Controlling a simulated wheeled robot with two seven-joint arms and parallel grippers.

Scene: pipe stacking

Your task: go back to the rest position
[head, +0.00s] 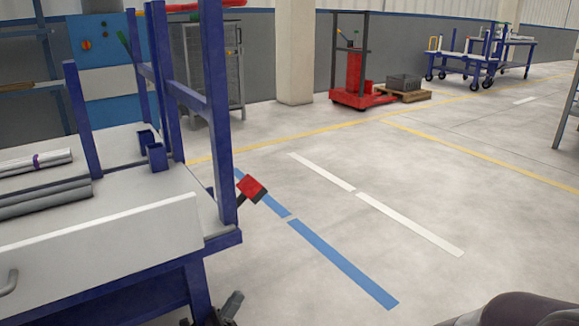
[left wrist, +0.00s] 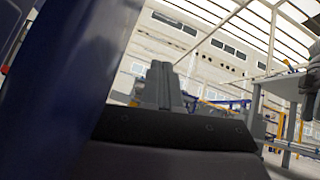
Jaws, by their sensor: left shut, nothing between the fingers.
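My left gripper (head: 232,304) shows at the bottom edge of the head view, low beside the front leg of the blue rack (head: 197,285). Its fingers are together and empty in the left wrist view (left wrist: 160,85), where they point upward. A blue post (left wrist: 65,80) stands close on the left of that view. Several grey metal pipes (head: 45,200) lie on the rack's white top at the left of the head view, away from my gripper. My right gripper is not in view.
A white panel (head: 100,245) edges the rack's near side. Blue uprights (head: 215,110) rise at its right end. Open floor with blue and white stripes (head: 345,265) lies to the right. A red pallet truck (head: 354,80) and a blue cart (head: 465,62) stand far back.

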